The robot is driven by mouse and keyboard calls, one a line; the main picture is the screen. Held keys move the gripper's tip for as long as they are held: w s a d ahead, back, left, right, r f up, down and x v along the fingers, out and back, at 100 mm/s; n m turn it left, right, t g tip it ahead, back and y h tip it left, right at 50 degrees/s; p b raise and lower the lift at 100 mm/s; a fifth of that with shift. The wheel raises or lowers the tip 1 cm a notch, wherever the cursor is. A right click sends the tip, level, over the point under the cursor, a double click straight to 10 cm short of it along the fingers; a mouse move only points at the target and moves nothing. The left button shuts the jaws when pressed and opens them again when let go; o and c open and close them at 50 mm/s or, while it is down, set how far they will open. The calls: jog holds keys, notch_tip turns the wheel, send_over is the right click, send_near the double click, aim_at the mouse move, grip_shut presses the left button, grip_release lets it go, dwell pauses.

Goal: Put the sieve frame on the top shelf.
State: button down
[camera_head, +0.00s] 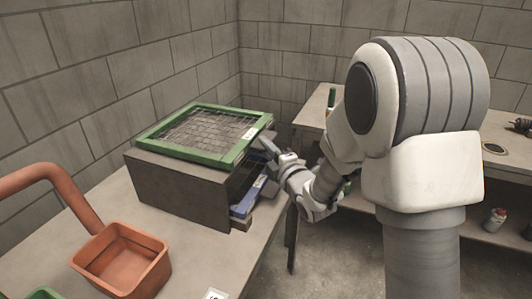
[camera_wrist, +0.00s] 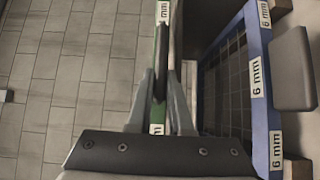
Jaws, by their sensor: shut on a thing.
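The green sieve frame (camera_head: 228,162), with a wire mesh inside, lies roughly flat on or just above the top of the dark shelf unit (camera_head: 176,190). Whether it touches the top all along cannot be told. My gripper (camera_head: 268,147) is at its right edge. In the wrist view my gripper (camera_wrist: 162,105) is shut on the sieve frame's edge (camera_wrist: 157,129), which shows edge-on as a thin green strip with white labels. A blue frame (camera_head: 246,196) sits on a lower level of the unit; it also shows in the wrist view (camera_wrist: 263,104), labelled 6 mm.
An orange bin (camera_head: 125,262) stands at the front left of the table, beside an orange curved pipe (camera_head: 52,180). Block walls close in behind and left of the unit. Another bench (camera_head: 316,112) stands at the right, with small items on its levels.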

jog(key=shift+f, duration=0.5)
jog(key=c, duration=0.8)
grip_release()
jog(key=shift+c, duration=0.2)
jog(key=b+v, duration=0.6)
jog(key=v, duration=0.6)
jog(key=shift+b, duration=0.35)
